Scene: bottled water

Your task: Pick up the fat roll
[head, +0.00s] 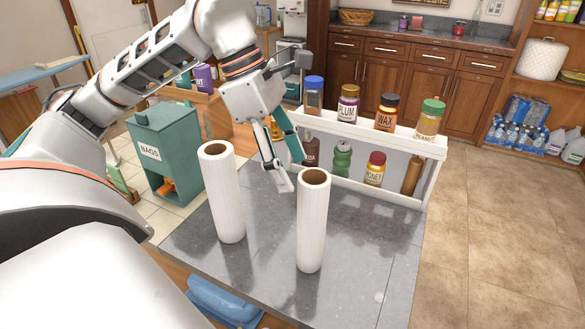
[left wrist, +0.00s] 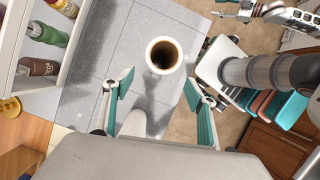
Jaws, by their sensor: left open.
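Two white upright rolls with brown cores stand on the grey counter (head: 375,240): a left roll (head: 222,195) and a right roll (head: 312,225). They look close in width, so I cannot tell surely which is the fat one. My left gripper (head: 287,165) is open and empty, with its fingers beyond and left of the right roll's top. In the left wrist view, one roll (left wrist: 152,64) shows from above, ahead of the spread fingertips (left wrist: 157,84). A pale rounded shape between the fingers is partly hidden. My right gripper (left wrist: 228,8) is partly in view at the top; its opening is unclear.
A white two-level rack (head: 435,150) with several bottles and jars stands at the counter's back edge, close to my left gripper. A green bags box (head: 165,135) is left of the counter. A blue folded item (head: 225,300) lies at the front. The counter's right side is clear.

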